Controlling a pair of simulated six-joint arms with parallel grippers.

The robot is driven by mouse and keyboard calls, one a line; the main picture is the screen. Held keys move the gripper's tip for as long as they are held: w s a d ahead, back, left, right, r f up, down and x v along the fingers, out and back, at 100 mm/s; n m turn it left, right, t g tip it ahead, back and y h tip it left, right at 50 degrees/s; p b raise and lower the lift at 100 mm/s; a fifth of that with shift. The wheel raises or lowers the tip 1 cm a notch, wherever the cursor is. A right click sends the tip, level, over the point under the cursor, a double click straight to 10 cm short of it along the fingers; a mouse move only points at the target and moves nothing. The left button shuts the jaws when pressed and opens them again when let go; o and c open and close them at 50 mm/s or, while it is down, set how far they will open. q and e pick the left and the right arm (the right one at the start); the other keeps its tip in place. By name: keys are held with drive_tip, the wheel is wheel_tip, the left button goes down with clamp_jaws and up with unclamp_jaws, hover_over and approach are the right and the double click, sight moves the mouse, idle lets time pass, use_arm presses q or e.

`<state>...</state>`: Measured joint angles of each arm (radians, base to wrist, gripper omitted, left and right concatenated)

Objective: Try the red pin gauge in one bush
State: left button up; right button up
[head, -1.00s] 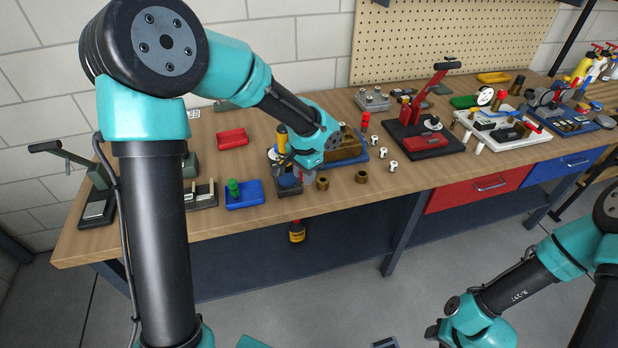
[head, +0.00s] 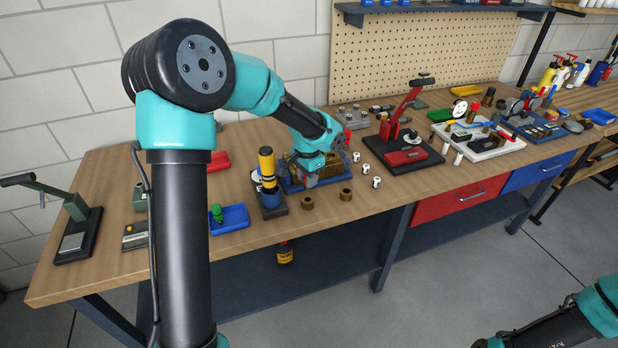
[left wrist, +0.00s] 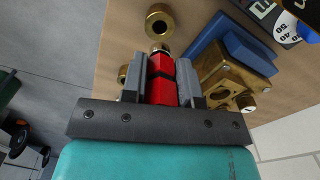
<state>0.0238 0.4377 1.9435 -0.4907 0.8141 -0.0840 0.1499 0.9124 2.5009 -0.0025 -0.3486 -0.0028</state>
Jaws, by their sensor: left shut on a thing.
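My left gripper (head: 310,179) is low over the bench, behind the front brass bush (head: 307,202). A short metallic end shows past the fingertips. A brass bush (left wrist: 158,22) lies just beyond that end, apart from it in the picture. Another bush (left wrist: 122,73) is partly hidden beside the left finger. A second bush (head: 346,194) sits to the right in the head view. My right gripper is out of view; only its arm shows.
A brass block (left wrist: 218,80) on a blue base stands close beside the gripper. A yellow-and-black upright piece (head: 267,165) stands to its left. White parts (head: 367,169) lie to the right. A blue tray (head: 230,218) holds a green piece.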

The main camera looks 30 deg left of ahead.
use_arm(q)
drive_tip(key=shift+f, duration=2.25)
drive_tip(key=shift+f, duration=0.25)
drive_tip(key=shift+r, duration=0.2)
idle(0.7)
drive_tip(key=shift+r, duration=2.85)
drive_tip(key=shift+f, duration=0.5)
drive_tip(key=shift+f, duration=0.2)
